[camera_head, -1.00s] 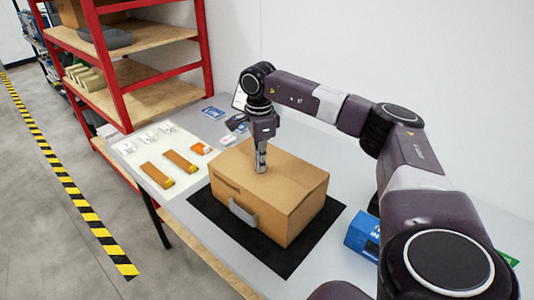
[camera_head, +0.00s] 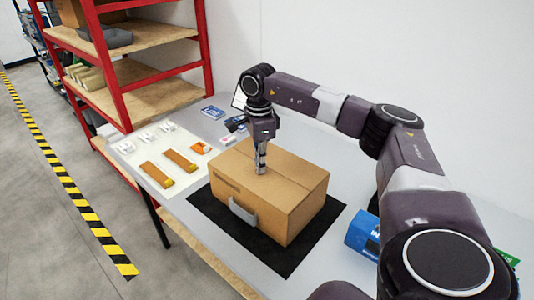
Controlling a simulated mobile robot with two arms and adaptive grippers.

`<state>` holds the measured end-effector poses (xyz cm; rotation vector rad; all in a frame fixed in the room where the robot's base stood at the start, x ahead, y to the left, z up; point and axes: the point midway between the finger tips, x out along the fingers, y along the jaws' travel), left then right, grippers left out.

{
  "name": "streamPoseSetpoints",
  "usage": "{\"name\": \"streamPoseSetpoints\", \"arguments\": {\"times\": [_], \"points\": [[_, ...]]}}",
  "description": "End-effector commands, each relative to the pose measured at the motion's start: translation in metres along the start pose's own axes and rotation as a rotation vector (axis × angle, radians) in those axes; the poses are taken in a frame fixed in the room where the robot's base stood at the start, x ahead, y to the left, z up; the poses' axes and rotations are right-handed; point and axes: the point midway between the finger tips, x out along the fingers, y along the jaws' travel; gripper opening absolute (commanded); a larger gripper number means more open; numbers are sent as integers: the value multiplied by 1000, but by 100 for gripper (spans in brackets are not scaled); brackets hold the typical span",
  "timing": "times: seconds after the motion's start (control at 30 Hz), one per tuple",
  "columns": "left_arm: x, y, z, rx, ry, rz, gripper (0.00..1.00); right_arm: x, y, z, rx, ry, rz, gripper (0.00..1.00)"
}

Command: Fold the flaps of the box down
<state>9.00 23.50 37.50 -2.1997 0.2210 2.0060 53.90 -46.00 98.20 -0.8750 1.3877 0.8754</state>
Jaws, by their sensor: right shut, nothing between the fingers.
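The brown cardboard box (camera_head: 285,207) stands on a black mat (camera_head: 314,252) on the grey table. Its top looks flat, with the flaps lying down. A grey handle (camera_head: 243,210) shows on its front left side. Whether the tips press on the top I cannot tell. My left gripper is not in view.
Left of the box a white sheet (camera_head: 142,186) holds orange-brown pieces and small white parts. A blue box (camera_head: 362,234) lies at the right, partly behind my arm. A red shelf rack (camera_head: 122,88) stands at the back left.

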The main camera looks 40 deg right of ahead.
Motion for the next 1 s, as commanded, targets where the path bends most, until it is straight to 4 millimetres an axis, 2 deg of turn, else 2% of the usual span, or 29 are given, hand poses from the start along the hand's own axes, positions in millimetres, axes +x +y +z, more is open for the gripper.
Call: {"name": "streamPoseSetpoints", "arguments": {"times": [0.37, 1.0], "points": [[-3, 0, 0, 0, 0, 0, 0, -4, 0, 0, 0, 0, 0, 0], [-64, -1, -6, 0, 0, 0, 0, -76, 0, 0, -1, 0, 0, 0]]}}
